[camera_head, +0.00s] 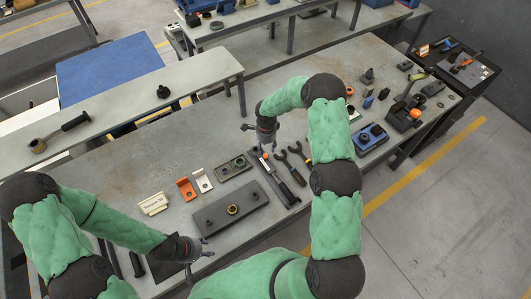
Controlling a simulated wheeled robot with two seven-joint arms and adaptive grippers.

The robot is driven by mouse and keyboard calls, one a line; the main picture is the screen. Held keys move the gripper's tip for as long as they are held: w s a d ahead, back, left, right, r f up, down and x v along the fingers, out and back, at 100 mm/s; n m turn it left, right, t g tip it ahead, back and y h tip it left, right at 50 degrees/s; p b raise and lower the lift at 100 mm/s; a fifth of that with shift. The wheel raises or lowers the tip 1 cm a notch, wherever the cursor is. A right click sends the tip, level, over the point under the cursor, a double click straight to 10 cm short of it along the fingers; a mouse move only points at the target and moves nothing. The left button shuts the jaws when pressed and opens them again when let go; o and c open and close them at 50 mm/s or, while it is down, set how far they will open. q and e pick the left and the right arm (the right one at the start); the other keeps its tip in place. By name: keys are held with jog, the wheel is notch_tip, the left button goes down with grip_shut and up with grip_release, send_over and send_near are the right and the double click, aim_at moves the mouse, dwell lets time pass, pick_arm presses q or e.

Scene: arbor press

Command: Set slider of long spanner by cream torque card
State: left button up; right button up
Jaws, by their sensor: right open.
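The cream torque card (153,204) stands on the bench at the left, its print too small to read. A long dark spanner (283,185), which looks like the long spanner, lies on a dark strip near the bench middle. A small orange part (265,156) shows at its far end; I cannot tell if this is the slider or where it is set. My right gripper (268,147) is open, pointing down just above that end; contact cannot be made out. My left gripper (207,247) is low over the front edge of the bench, its fingers small and unclear, apart from the card.
A grey plate with a yellow-ringed hole (214,214) lies in front of the spanner. Orange (186,189) and white (202,181) brackets and a grey block (233,167) stand behind it. Two forked spanners (291,167) lie close right. A blue fixture (370,138) is further right.

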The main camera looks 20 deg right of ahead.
aim_at(266, 155)
jog(key=shift+f+p, duration=0.4)
jog(key=shift+f, duration=2.8)
grip_shut()
